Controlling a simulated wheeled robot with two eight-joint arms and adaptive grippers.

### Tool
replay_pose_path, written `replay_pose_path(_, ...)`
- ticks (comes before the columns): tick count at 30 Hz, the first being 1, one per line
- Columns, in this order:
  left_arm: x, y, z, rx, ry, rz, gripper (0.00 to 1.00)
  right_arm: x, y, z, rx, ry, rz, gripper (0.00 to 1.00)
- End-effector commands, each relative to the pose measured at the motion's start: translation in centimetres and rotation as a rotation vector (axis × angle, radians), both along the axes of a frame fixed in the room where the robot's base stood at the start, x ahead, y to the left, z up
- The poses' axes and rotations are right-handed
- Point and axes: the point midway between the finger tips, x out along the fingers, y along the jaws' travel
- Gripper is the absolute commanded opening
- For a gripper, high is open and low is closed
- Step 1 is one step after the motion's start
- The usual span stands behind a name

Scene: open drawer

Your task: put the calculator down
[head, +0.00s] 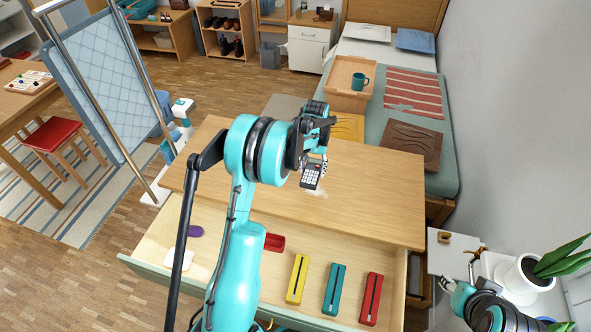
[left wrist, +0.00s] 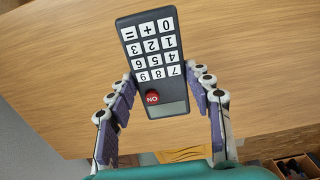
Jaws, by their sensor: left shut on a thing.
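A dark calculator (head: 312,175) with white keys and a red ON button is at my left gripper (head: 314,160). It also shows in the left wrist view (left wrist: 152,62), between the two purple-padded fingers, with its screen end toward the palm. The left gripper is shut on it, over the wooden desk top (head: 378,195). A pale patch shows on the desk just below it; I cannot tell whether the calculator touches the desk. My right gripper (head: 473,266) is at the lower right of the head view, away from the desk; its fingers are too small to read.
The open drawer (head: 225,222) under the desk top holds a yellow case (head: 297,279), a teal case (head: 334,290), red cases and a purple item (head: 194,231). A tray with a mug (head: 360,82) stands on the bed behind. The desk's right side is clear.

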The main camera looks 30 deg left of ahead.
Motion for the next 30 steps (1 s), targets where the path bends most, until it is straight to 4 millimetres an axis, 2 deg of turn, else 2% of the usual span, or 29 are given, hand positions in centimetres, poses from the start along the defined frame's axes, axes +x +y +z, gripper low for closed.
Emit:
replay_pose_path(1,0.2,1.3,-1.2,0.000,0.000,0.004,0.19,0.0,0.0,-0.7,0.000,0.000,0.000,0.40)
replay_pose_path(6,0.9,5.4,-3.7,0.000,0.000,0.003,0.19,0.0,0.0,-2.0,0.000,0.000,0.000,0.40)
replay_pose_path(12,1.4,8.6,-5.5,0.000,0.000,0.001,0.19,0.0,0.0,-2.8,0.000,0.000,0.000,0.40)
replay_pose_path(17,1.5,9.2,-6.0,0.000,0.000,-0.002,0.19,0.0,0.0,-3.0,0.000,0.000,0.000,0.40)
replay_pose_path(25,1.5,9.2,-9.7,0.000,0.000,-0.002,0.19,0.0,0.0,-4.6,0.000,0.000,0.000,0.40)
replay_pose_path(30,1.5,9.2,-9.7,0.000,0.000,-0.002,0.19,0.0,0.0,-4.4,0.000,0.000,0.000,0.40)
